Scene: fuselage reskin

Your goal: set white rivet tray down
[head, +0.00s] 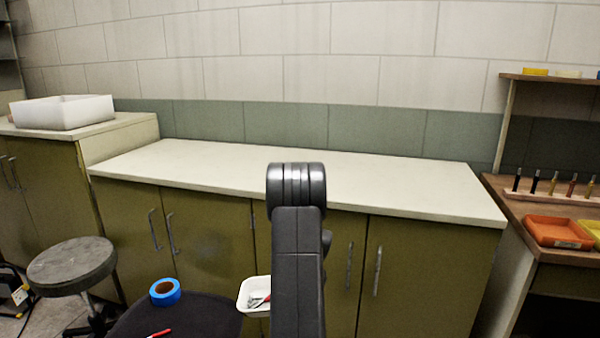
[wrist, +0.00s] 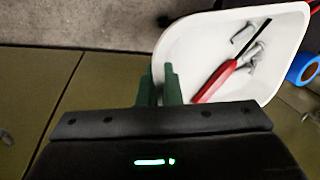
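The white rivet tray (wrist: 215,45) hangs from my gripper (wrist: 160,88), whose two green fingers close on its rim at the near left corner. Inside the tray lie a red-handled tool (wrist: 222,78) and several small metal rivets (wrist: 250,52). In the head view the tray (head: 245,291) shows low in front of the cabinet doors, partly hidden by my arm. My gripper is hidden behind the arm there.
A long pale countertop (head: 200,162) over olive cabinets is bare. A white bin (head: 62,112) stands on the left counter. Blue tape (head: 165,292) lies on a dark round surface near a stool (head: 70,265). An orange tray (head: 558,232) sits on the right bench.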

